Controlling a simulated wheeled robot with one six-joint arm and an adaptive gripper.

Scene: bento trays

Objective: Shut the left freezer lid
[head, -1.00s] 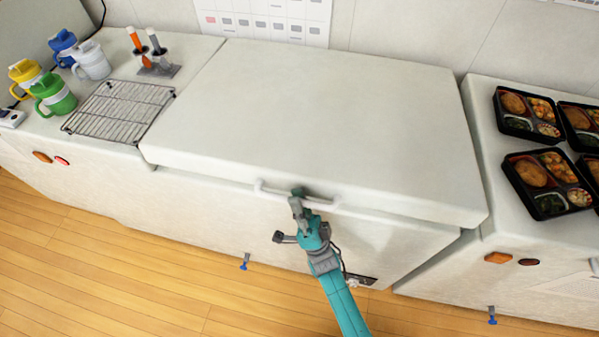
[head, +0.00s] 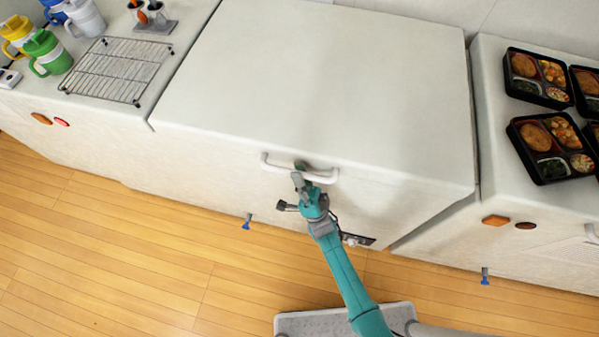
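The white freezer lid (head: 320,90) fills the middle of the head view. It lies down on its white freezer body (head: 220,175), and I see no open gap along its front edge. A white bar handle (head: 272,165) is on the front of the lid. My gripper (head: 299,178) is at this handle, with its fingertips overlapping the bar near its middle. The fingers are small and partly hidden, so I cannot tell whether they are closed around the bar or only touching it.
To the left, a white counter holds a wire rack (head: 117,70), several mugs (head: 48,52) and a utensil holder (head: 152,20). To the right, black bento trays (head: 552,147) rest on another white unit (head: 490,150). Wooden floor (head: 130,240) lies clear in front.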

